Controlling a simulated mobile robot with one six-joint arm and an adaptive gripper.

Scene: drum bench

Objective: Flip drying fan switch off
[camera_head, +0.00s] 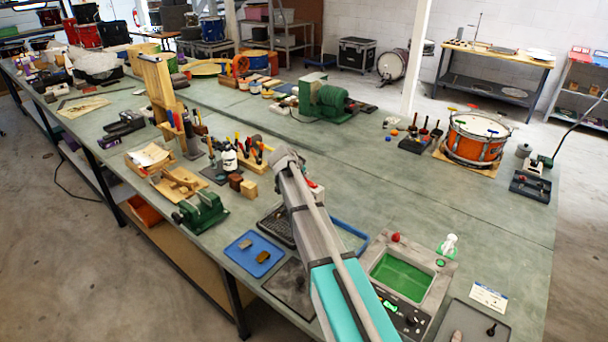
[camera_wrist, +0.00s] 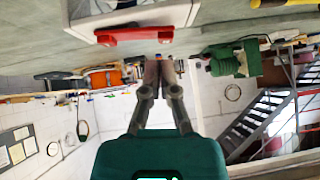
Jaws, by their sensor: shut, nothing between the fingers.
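A white box with a red switch (camera_wrist: 134,36) on its face shows in the wrist view, above and left of my fingertips. Part of a white and red box (camera_head: 316,189) shows in the head view, right beside my gripper and mostly hidden behind it. I cannot tell which way the switch is set. My gripper (camera_wrist: 158,66) is shut and empty, with its fingertips close to the box; I cannot tell whether they touch it. In the head view my gripper (camera_head: 286,158) reaches over the bench. No fan is clearly recognisable.
The long green-grey bench (camera_head: 400,190) is crowded. A green motor machine (camera_head: 325,100) stands behind my gripper. A tool holder (camera_head: 250,155) and a green vise (camera_head: 203,210) are to the left. A green-screened unit (camera_head: 403,275) is to the right. An orange drum (camera_head: 476,138) stands farther right.

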